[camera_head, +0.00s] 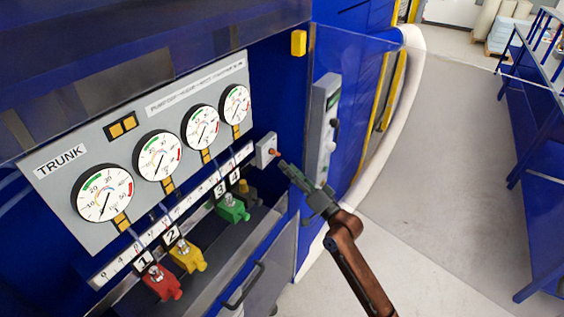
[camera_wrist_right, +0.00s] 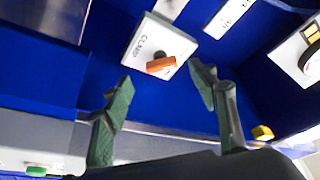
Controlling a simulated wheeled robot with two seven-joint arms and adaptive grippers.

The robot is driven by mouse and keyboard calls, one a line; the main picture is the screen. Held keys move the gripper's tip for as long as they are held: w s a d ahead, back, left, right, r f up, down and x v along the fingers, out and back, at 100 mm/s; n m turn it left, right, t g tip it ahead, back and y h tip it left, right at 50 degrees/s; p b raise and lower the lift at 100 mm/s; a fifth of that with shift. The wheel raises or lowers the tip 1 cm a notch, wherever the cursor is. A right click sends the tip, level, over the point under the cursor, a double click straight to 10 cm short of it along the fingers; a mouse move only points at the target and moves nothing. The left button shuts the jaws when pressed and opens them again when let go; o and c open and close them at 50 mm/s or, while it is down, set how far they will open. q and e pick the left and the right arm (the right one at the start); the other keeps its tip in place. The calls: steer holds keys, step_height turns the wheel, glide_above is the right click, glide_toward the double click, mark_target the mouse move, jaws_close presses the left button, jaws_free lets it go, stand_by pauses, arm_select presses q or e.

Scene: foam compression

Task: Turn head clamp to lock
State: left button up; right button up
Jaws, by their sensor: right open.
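The head clamp control is a small white box (camera_head: 266,150) with an orange knob (camera_head: 275,153), on the blue side wall right of the gauge panel. In the right wrist view the white box (camera_wrist_right: 138,48) carries a partly readable label, and its orange knob (camera_wrist_right: 160,66) appears as a bar on a dark round base. My right gripper (camera_head: 286,166) points at the knob from the lower right. Its green fingers (camera_wrist_right: 162,76) are spread wide on either side of the knob, with nothing between them. I cannot tell any exact gap to the knob. My left gripper is not in view.
A grey TRUNK panel (camera_head: 88,190) with several round gauges stands left. Below it are numbered red (camera_head: 163,283), yellow (camera_head: 187,256) and green (camera_head: 232,208) valves. A grey switch box (camera_head: 323,125) is on the wall just right of the clamp box. The floor (camera_head: 440,190) at right is open.

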steer(key=v, duration=0.7)
